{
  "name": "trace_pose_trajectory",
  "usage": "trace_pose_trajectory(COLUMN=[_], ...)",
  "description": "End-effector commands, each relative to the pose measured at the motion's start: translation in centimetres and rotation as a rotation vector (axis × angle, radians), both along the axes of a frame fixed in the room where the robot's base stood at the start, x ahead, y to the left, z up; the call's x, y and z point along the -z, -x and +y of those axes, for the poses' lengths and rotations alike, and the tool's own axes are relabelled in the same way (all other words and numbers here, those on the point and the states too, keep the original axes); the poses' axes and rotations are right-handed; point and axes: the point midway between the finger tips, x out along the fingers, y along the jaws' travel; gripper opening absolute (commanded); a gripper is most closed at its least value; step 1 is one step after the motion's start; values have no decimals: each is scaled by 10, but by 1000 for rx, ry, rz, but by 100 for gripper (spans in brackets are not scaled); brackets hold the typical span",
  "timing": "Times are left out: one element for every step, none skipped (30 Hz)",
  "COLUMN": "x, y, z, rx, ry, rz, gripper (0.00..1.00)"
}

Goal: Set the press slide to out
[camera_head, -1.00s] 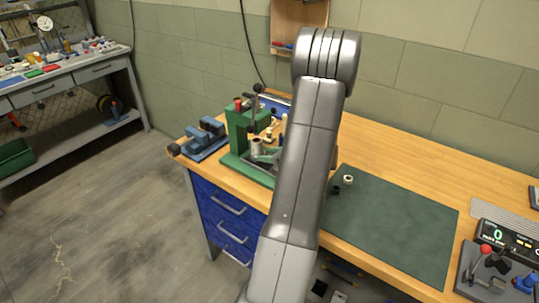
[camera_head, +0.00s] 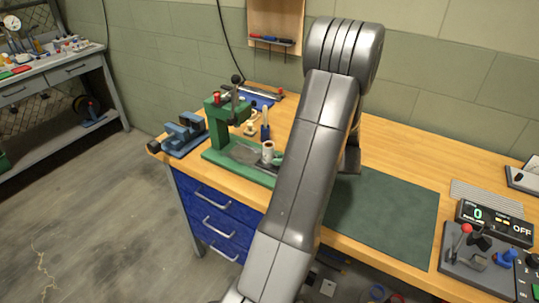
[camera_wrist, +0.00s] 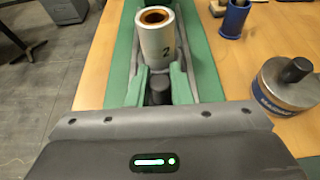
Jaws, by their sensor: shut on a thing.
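The green press (camera_head: 219,128) stands on the bench in the head view, with a dark lever knob on top. A pale cylinder marked 2 (camera_wrist: 158,40), with an orange-brown bore, stands upright on the press slide. It also shows in the head view (camera_head: 268,152), to the right of the press column and clear of the ram. A dark grey bed (camera_head: 243,155) is bare between column and cylinder. My gripper (camera_wrist: 162,82) has green fingers shut on the slide's dark knob (camera_wrist: 158,93), just in front of the cylinder. The slide is largely hidden.
A blue vise (camera_head: 181,136) sits left of the press. A metal weight-like pot (camera_wrist: 287,87) and a blue cup (camera_wrist: 233,18) stand right of the press in the wrist view. A green mat (camera_head: 390,220) and a control box (camera_head: 485,250) lie to the right.

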Motion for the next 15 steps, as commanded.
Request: trace_pose_trajectory(x=[-1,-1,-1,-1,-1,0,0,0,0,0,0,0,0,0,0], y=[2,3,3,3,3,3,3,3,3,3,3,3,3,3,3], z=[-3,-4,-5,-5,-5,-5,-5,-5,-5,-5,-5,-5,-5,-5,-4], rx=[1,1,0,0,0,0,0,0,0,0,0,0,0,0,0], ry=[1,1,1,1,1,1,1,1,2,2,2,2,2,2,2], rz=[-1,-1,-1,-1,0,0,0,0,0,0,0,0,0,1,1], gripper=[0,0,0,0,0,0,0,0,0,0,21,29,35,41,41])
